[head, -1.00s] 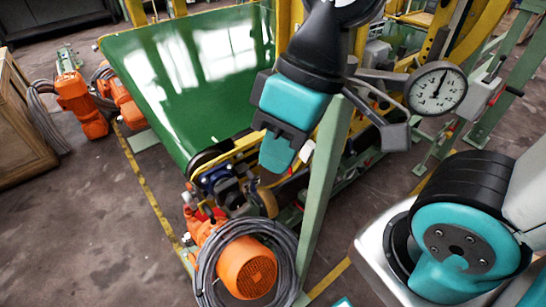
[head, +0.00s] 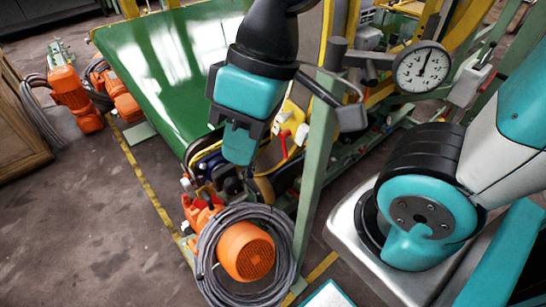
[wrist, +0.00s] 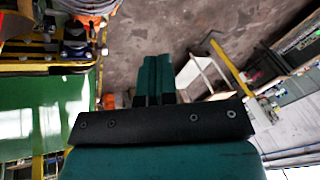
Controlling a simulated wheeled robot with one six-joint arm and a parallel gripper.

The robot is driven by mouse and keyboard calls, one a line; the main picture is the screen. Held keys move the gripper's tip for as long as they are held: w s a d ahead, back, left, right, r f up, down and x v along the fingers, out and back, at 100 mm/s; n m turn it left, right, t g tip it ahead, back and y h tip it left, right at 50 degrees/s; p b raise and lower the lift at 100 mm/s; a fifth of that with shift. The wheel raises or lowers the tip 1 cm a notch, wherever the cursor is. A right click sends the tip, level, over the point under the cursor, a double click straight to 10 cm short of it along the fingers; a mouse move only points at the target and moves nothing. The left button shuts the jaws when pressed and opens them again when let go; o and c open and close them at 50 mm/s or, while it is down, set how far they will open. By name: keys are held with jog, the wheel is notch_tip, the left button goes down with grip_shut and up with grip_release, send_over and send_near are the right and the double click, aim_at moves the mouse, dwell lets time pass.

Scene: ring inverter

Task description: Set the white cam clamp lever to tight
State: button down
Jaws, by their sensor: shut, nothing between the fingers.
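A small white lever-like part (head: 302,134), probably the cam clamp lever, shows just right of my gripper in the head view. It sits by a yellow plate and a red handle (head: 284,144) beside the green post. Its exact setting is too small to read. My gripper (head: 239,150) is shut and empty, pointing down to the left of the white part, with a visible gap in the picture. In the wrist view the shut teal fingers (wrist: 155,80) point away over the floor. I cannot make out the lever for sure in that view.
A green post (head: 316,165) stands right of the lever. A dial gauge (head: 422,66) is mounted at the upper right. An orange motor with coiled cable (head: 246,250) lies below. The green conveyor belt (head: 150,75) is behind. Floor at the lower left is clear.

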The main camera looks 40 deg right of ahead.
jog(key=w+d+f+m+h+b, duration=0.2)
jog(key=f+m, duration=0.5)
jog(key=m, duration=0.4)
jog(key=w+d+f+m+h+b, duration=0.2)
jog(key=w+d+f+m+h, duration=0.3)
jog(key=m, duration=0.6)
jog(key=w+d+f+m+h+b, duration=0.2)
jog(key=w+d+f+m+h, duration=0.2)
jog(key=w+f+m, duration=0.4)
jog(key=m, duration=0.3)
jog(key=shift+d+f+m+h+b, duration=0.15)
jog(key=shift+f+m+h+b, duration=0.2)
jog(key=shift+f+m+h, duration=0.05)
jog(key=shift+d+f, duration=0.1)
send_near(287, 159)
notch_tip(287, 159, down, 4)
jog(key=s+d, duration=0.1)
jog(key=s, duration=0.1)
jog(key=shift+w+d+f+p, duration=0.2)
jog(key=shift+w+d+p, duration=0.2)
jog(key=shift+w+d, duration=0.25)
jog(key=shift+w+d+f+p, duration=0.25)
jog(key=shift+w+d+p, duration=0.15)
jog(key=shift+d, duration=0.5)
